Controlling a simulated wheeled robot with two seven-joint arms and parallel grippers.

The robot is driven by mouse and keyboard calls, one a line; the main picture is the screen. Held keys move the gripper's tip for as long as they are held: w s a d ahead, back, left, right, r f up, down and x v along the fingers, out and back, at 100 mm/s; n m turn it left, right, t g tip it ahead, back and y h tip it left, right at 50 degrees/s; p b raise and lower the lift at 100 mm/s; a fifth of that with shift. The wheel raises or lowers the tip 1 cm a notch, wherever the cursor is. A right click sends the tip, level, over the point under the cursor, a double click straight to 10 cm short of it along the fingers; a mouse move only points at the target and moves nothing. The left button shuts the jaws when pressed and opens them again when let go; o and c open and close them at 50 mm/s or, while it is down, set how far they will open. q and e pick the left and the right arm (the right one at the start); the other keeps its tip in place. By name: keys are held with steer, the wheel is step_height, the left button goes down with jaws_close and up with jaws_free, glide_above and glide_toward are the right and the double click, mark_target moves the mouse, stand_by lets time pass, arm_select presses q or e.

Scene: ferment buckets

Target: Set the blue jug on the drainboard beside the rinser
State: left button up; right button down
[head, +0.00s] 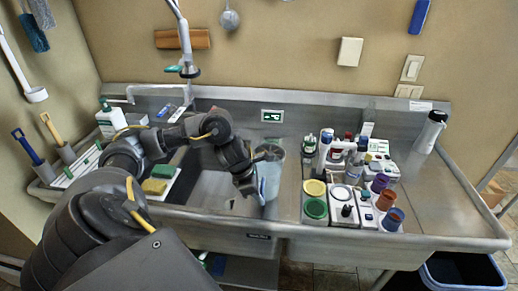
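A pale blue, see-through jug (273,172) stands in the sink basin, near the middle of the head view. My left arm comes in from the left, and its gripper (262,190) is at the jug's near left side, covering part of it. The fingers are dark and partly hidden, so I cannot tell whether they are closed on the jug. The steel drainboard (445,205) lies right of the basin. Several bottles and colored-lid containers crowd its left part. I cannot tell which item is the rinser. My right gripper is not in view.
A spray hose head (188,70) hangs over the back left of the sink. A tall white bottle with a black cap (430,132) stands at the back right. The drainboard's right part is clear. A blue-rimmed bin (462,272) stands below the front right edge.

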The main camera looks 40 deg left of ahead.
arm_select(q)
steer(key=shift+o, duration=0.5)
steer(key=shift+r, duration=0.1)
steer(key=v, duration=1.2)
